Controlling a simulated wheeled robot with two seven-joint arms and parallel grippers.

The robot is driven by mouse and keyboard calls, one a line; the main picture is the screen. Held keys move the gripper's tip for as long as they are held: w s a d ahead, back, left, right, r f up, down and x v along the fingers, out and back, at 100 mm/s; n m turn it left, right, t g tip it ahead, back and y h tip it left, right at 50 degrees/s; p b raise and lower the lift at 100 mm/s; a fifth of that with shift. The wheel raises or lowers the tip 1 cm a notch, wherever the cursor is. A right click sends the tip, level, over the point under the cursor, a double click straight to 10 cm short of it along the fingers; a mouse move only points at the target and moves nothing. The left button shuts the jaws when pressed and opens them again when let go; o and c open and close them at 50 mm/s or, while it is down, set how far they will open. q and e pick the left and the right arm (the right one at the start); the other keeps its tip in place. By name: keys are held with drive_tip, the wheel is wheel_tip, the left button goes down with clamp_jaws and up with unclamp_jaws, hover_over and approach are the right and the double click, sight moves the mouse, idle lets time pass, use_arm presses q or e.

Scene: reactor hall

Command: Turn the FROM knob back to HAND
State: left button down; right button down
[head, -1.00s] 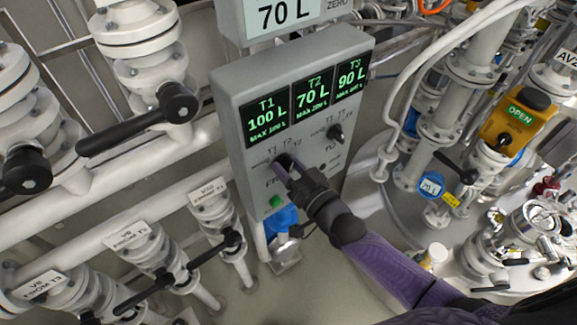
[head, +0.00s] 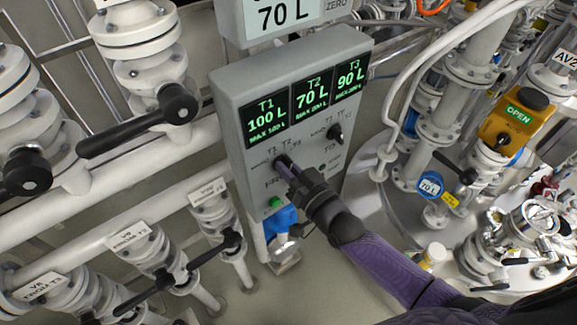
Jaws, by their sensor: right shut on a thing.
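The grey control panel (head: 227,100) stands in the middle of the head view, with green readings for T1, T2 and T3. The FROM knob (head: 281,161) is the black left-hand knob below the screens, with small T1, T2, T3 and HAND marks around it. My right gripper (head: 287,168) reaches in from the lower right and is shut on the FROM knob. Its fingers cover most of the knob, so I cannot tell the exact pointer direction. The black TO knob (head: 334,132) is to its right, apart from the gripper. My left gripper is not in view.
A green button (head: 275,202) sits below the FROM knob, close to my gripper. A black valve lever (head: 140,125) and white pipes are at left. A yellow box reading OPEN (head: 515,118) and a tank with fittings are at right.

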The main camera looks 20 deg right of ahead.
drive_tip(key=n+p, duration=0.1)
drive_tip(key=n, duration=0.2)
drive_tip(key=shift+n, duration=0.3)
drive_tip(key=n, duration=0.3)
drive_tip(key=shift+n+p, duration=0.3)
drive_tip(key=shift+n, duration=0.1)
drive_tip(key=n, duration=0.4)
drive_tip(key=shift+a+f, duration=0.1)
drive_tip(key=shift+n, duration=2)
drive_tip(key=c, duration=0.6)
unclamp_jaws()
drive_tip(key=shift+c, duration=0.2)
drive_tip(key=shift+s, duration=0.15)
